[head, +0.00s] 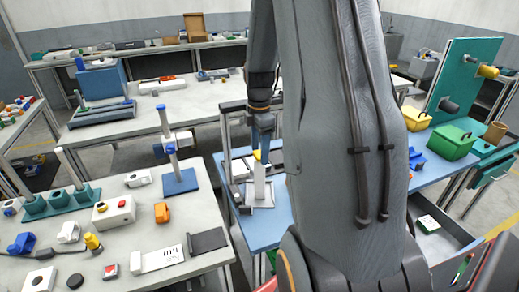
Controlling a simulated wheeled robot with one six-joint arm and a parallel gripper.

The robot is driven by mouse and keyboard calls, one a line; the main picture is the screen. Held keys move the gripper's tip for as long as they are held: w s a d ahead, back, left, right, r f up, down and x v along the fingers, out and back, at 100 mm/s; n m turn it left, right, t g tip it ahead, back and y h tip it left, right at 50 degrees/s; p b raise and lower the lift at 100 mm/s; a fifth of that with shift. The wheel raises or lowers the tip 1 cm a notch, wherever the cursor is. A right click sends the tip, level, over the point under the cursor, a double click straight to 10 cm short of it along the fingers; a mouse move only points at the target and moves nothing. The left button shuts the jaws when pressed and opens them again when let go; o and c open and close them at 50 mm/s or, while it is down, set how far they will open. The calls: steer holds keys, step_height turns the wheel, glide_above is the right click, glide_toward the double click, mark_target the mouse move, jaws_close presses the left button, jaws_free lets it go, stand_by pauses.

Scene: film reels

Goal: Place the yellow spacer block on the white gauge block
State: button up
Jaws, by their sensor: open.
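A small yellow block (257,155), likely the spacer block, shows at the top of an upright white block (259,182), likely the gauge block. The white block stands on a pale square base on the blue-topped table. My gripper (263,150) points down right above and beside the yellow block, with its blue-grey fingers close to it. The fingers look open, but the gap between them is too small to make out. I cannot tell whether the yellow block rests fully on the white block or touches a finger.
My arm hides much of the blue table (262,232). A grey frame (226,150) stands at its left.

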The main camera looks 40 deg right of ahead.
step_height(320, 180, up, 11)
steer(key=b, duration=0.4)
steer(key=s+a+f+m, duration=0.3)
steer(key=s+a+m, duration=0.1)
steer(key=a, duration=0.4)
steer(key=s+a+f+m+t, duration=0.1)
steer(key=s+a+f+m, duration=0.2)
steer(key=a+m, duration=0.3)
steer(key=s+a+f+m+t, duration=0.1)
steer(key=s+a+f+m, duration=0.3)
steer(key=a, duration=0.5)
steer(key=shift+s+a+f+m, duration=0.2)
steer(key=shift+s+a+m, duration=0.15)
steer(key=shift+m, duration=0.25)
steer(key=shift+g, duration=0.3)
step_height(320, 180, down, 4)
steer(key=b, duration=0.4)
steer(key=shift+w+f, duration=0.1)
steer(key=shift+f, duration=0.05)
steer(key=shift+c, duration=0.3)
